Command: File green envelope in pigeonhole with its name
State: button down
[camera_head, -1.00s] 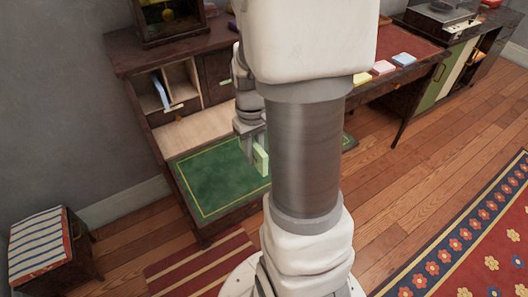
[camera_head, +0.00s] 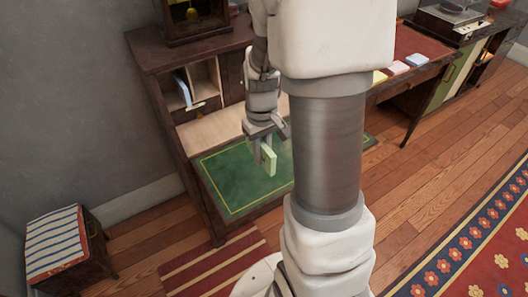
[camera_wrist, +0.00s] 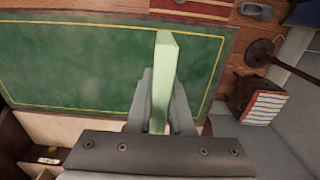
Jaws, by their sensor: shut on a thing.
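The green envelope (camera_head: 268,159) is a pale green, thick slab. My gripper (camera_head: 266,144) is shut on it and holds it upright over the green desk mat. In the wrist view the envelope (camera_wrist: 163,80) stands between my two fingers (camera_wrist: 160,105), its far end sticking out past them. The pigeonholes (camera_head: 204,76) are at the back of the desk, left of my gripper. One holds a blue envelope (camera_head: 181,88) leaning to one side. A small name plate (camera_head: 196,106) shows below it, too small to read. My arm hides the pigeonholes on the right.
The green mat (camera_head: 224,181) with a gold border covers the desk's front. Bare pale wood (camera_head: 212,128) lies between mat and pigeonholes. A clock (camera_head: 192,14) stands on top. Yellow, pink and blue envelopes (camera_head: 398,67) lie on the red desk top at right. A striped stool (camera_head: 58,243) stands left.

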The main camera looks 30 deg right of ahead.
jog(key=shift+f+b, duration=3.5)
jog(key=shift+f, duration=0.9)
jog(key=c, duration=0.7)
grip_release()
jog(key=shift+c, duration=0.2)
jog(key=p, duration=0.5)
send_near(262, 143)
notch_tip(262, 143, down, 5)
jog(key=shift+w+f, duration=0.1)
jog(key=shift+f, duration=0.05)
